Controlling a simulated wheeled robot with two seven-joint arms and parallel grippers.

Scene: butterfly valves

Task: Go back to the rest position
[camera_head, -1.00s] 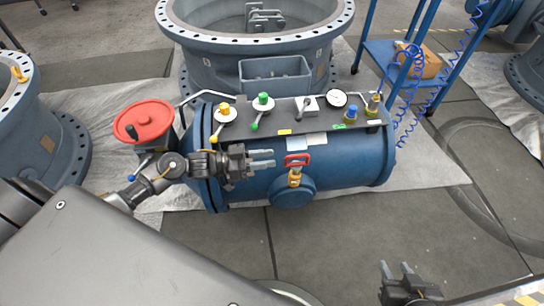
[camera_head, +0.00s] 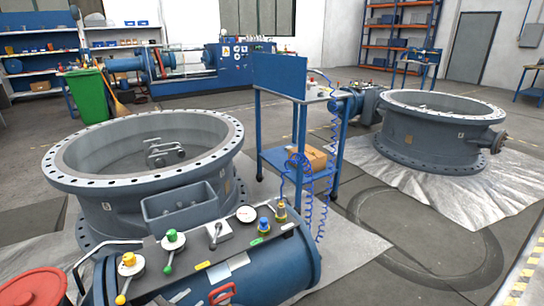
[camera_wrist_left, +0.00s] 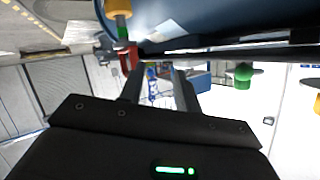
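In the left wrist view, the two dark fingers of my left gripper (camera_wrist_left: 158,85) stand apart with nothing held between them. The blue cylinder (camera_wrist_left: 210,18) of the valve unit fills the top of that view, with a red handle (camera_wrist_left: 128,58) close to one finger; I cannot tell whether they touch. A green knob (camera_wrist_left: 243,73) shows to the right. Neither gripper shows in the head view.
A large grey flanged ring (camera_head: 100,205) stands behind the valve unit. A blue trolley (camera_head: 270,155) carries a cardboard box (camera_head: 308,157). Another flanged ring (camera_head: 430,135) sits on a sheet at the right. Bare floor (camera_head: 425,240) lies at the lower right.

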